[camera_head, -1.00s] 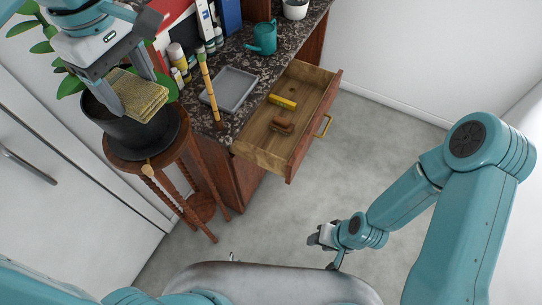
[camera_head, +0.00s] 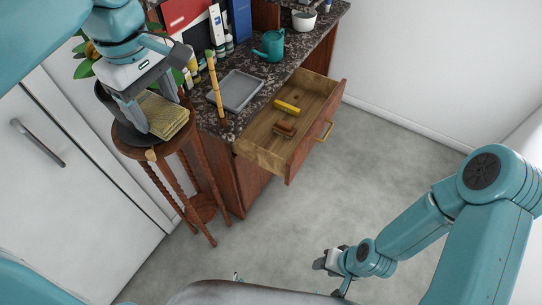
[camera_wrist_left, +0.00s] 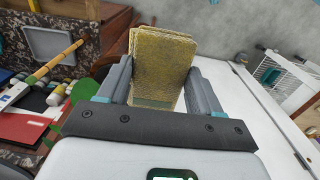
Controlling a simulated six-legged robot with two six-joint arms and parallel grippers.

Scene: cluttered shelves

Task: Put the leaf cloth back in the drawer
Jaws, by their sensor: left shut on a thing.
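My left gripper (camera_head: 141,112) is shut on a folded yellow-green cloth (camera_head: 165,116), held above the round wooden plant stand in the head view. The cloth also shows between the fingers in the left wrist view (camera_wrist_left: 161,68). The open drawer (camera_head: 262,160) is to the right, pulled out from the cabinet. In it lie a yellow object (camera_head: 287,107) and a brown object (camera_head: 285,129). My right gripper (camera_head: 329,261) is low over the floor at the bottom, away from the drawer; its jaws are too small to judge.
The dark stone counter (camera_head: 262,110) holds a grey tray (camera_head: 240,90), a bamboo stick (camera_head: 215,88), a teal watering can (camera_head: 270,46), bottles and binders. A dark plant pot (camera_head: 106,97) stands on the plant stand (camera_head: 163,149). Grey floor (camera_head: 300,210) is clear in front.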

